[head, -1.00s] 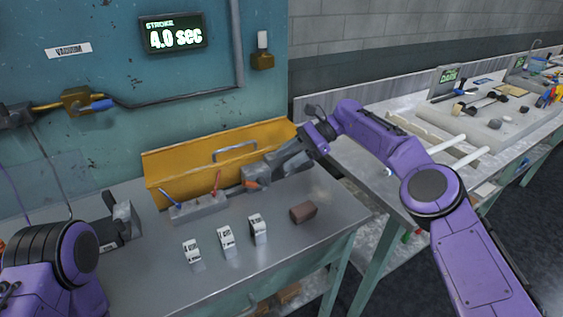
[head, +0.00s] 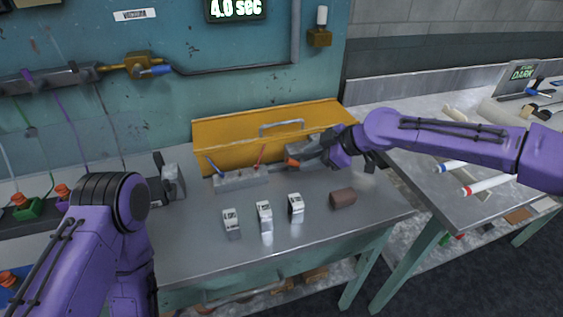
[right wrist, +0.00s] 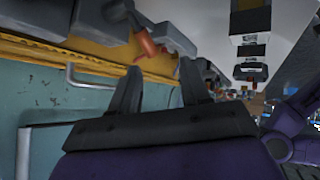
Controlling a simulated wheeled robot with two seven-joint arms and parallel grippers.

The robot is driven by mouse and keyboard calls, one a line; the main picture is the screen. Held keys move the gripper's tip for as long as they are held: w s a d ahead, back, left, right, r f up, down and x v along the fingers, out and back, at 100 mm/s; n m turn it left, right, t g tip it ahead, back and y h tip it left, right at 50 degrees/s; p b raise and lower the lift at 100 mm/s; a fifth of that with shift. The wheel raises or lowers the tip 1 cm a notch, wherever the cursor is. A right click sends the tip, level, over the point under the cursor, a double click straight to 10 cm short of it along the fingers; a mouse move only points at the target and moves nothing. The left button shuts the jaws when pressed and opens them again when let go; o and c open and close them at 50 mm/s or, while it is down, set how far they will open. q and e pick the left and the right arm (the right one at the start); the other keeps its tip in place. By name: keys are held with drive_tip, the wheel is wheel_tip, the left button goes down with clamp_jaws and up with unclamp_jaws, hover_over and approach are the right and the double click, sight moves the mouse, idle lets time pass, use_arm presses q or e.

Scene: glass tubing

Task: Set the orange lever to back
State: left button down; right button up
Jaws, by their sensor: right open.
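The orange lever (head: 291,161) sticks out at the left of a grey block (head: 303,147) on the bench, in front of the yellow toolbox. In the right wrist view the orange lever (right wrist: 144,42) lies just beyond the fingertips. My right gripper (head: 308,161) is close to the lever's right side, open and empty. In the right wrist view the two fingers of my right gripper (right wrist: 161,68) stand apart with nothing between them; contact with the lever cannot be told. My left gripper (head: 170,183) is over the bench's left side, its jaws unclear.
A red lever (head: 261,154) and a blue lever (head: 214,166) stand on a grey base left of the orange one. The yellow toolbox (head: 225,130) is behind. Three white labelled blocks (head: 264,216) and a brown block (head: 342,198) stand in front.

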sight(290, 160)
drive_tip(key=w+a+f+n+p, duration=0.1)
drive_tip(key=a+f, duration=0.1)
drive_tip(key=w+a+f, duration=0.2)
drive_tip(key=w+a+f+n+p, duration=0.1)
drive_tip(key=a+f, duration=0.1)
drive_tip(key=a, duration=0.1)
drive_tip(key=shift+w+f+n+t+p, duration=0.1)
drive_tip(key=shift+w+n+t+p, duration=0.1)
drive_tip(key=shift+n+t+p, duration=0.1)
clamp_jaws()
drive_tip(key=shift+a, duration=0.4)
drive_tip(key=shift+d, duration=0.25)
drive_tip(key=shift+w+d, duration=0.1)
